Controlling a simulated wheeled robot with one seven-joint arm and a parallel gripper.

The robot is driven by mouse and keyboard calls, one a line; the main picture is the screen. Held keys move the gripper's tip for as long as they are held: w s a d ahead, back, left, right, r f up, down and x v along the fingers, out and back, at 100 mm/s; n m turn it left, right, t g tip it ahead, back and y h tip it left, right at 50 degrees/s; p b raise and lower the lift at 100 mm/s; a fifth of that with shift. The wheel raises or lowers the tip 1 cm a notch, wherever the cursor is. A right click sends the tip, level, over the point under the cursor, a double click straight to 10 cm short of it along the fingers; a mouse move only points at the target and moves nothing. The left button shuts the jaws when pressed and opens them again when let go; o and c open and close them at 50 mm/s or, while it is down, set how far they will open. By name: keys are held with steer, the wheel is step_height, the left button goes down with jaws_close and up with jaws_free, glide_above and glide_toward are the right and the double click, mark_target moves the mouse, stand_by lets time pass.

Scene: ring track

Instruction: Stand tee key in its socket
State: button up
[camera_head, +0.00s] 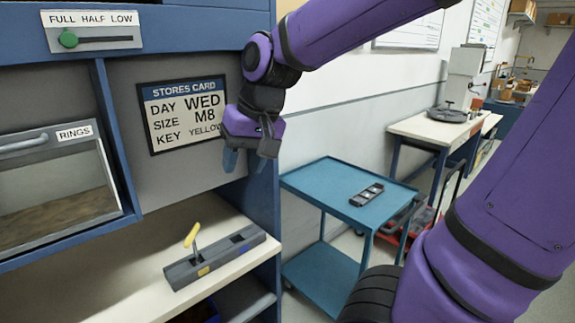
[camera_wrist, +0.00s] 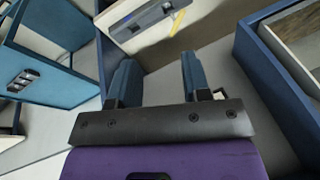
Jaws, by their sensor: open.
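The tee key (camera_head: 192,235) has a yellow crossbar and a thin grey shank. It stands in the long grey block (camera_head: 243,247) on the pale bench, its shank going down near the block's left end, beside a yellow mark. The wrist view shows the yellow bar (camera_wrist: 178,28) beside the block (camera_wrist: 152,20) at the top. My gripper (camera_head: 245,160) is open and empty, above and to the right of the key, apart from it. Its blue fingers (camera_wrist: 160,75) have nothing between them. How deep the shank sits is hidden.
A stores card (camera_head: 184,112) on the back panel reads WED, M8, KEY YELLOW. A RINGS bin (camera_head: 55,185) with a clear front is at left; a slider (camera_head: 95,39) is above. A blue trolley (camera_head: 325,180) holding a dark part stands right of the bench's blue side panel (camera_head: 262,210).

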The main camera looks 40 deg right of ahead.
steer(key=s+d+r+n+t+h, duration=0.1)
steer(key=s+r+n+t+h, duration=0.1)
steer(key=s, duration=0.8)
steer(key=shift+s+n, duration=0.3)
steer(key=shift+n, duration=0.1)
steer(key=shift+a+r, duration=0.1)
steer(key=shift+a, duration=0.05)
